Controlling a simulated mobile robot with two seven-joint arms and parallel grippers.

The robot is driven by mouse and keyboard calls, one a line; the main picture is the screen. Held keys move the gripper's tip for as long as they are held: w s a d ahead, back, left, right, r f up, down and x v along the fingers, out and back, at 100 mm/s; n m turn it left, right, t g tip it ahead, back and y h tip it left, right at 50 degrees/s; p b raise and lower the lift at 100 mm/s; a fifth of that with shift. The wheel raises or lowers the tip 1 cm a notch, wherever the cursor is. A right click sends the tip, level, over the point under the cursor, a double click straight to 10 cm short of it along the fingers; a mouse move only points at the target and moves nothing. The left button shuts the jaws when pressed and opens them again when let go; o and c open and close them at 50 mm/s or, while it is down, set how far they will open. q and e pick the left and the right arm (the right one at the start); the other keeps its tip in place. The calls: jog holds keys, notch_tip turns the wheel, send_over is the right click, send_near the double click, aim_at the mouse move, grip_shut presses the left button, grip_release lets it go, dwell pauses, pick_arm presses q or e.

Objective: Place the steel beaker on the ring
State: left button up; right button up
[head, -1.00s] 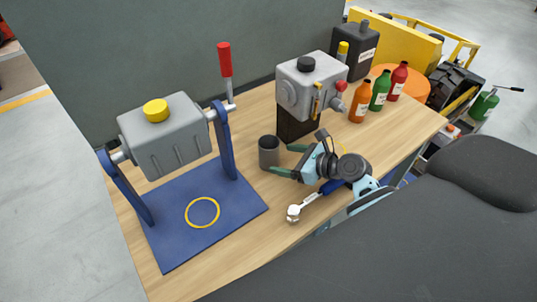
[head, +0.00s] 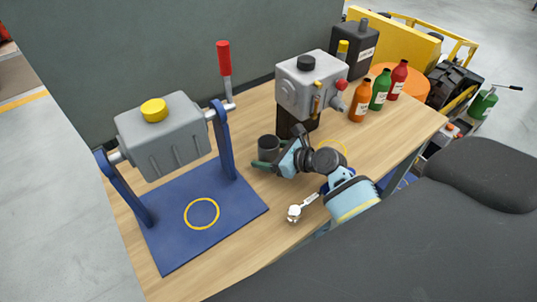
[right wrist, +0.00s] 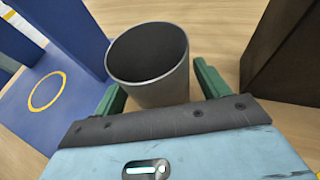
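The steel beaker (head: 268,146) stands upright on the wooden table, just right of the blue base plate. It also shows in the right wrist view (right wrist: 150,60), its open mouth towards the camera. My right gripper (head: 267,163) is open, with one green finger on each side of the beaker; gaps show beside the beaker in the right wrist view (right wrist: 158,92). The yellow ring (head: 202,213) is a flat outline on the blue plate (head: 172,240), with nothing on it; it also shows in the right wrist view (right wrist: 47,90). My left gripper is not in view.
A grey tank (head: 165,137) hangs between blue posts above the plate's back. A grey machine (head: 309,85) on a dark pedestal stands close behind my right gripper. A wrench-like tool (head: 296,212) lies in front. Bottles (head: 360,100) stand farther right.

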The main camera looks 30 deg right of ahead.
jog(key=c, duration=1.1)
jog(key=shift+o, duration=0.2)
